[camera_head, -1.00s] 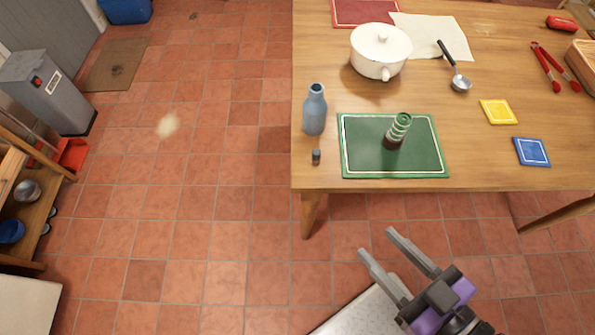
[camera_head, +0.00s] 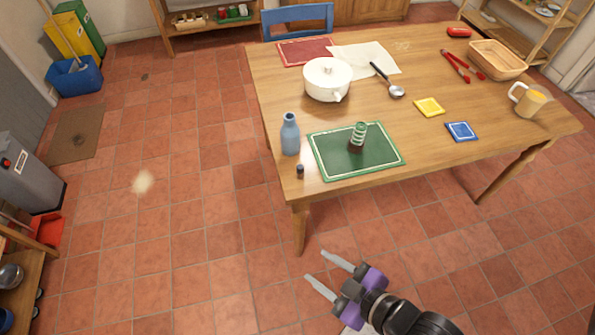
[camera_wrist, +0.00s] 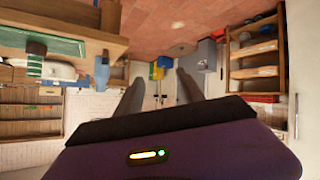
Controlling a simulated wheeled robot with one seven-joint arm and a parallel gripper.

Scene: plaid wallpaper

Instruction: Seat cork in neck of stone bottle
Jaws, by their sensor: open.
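The blue-grey bottle (camera_head: 290,136) stands upright near the table's left edge, its neck free at the top. A small dark stub (camera_head: 300,171), which looks like the cork, stands on the wood near the front left corner, apart from the bottle. My gripper (camera_head: 316,266) is open and empty, over the floor in front of the table. In the wrist view, my gripper (camera_wrist: 160,76) has nothing between its fingers. That view looks upside down, with the bottle (camera_wrist: 102,70) left of the fingers. I cannot make out the cork there.
A green mat (camera_head: 330,168) right of the bottle holds a green-striped object (camera_head: 358,135) with a dark base. A white pot (camera_head: 327,82), ladle (camera_head: 397,92), yellow tile (camera_head: 429,107) and blue tile (camera_head: 461,131) lie farther off. Floor before the table is clear.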

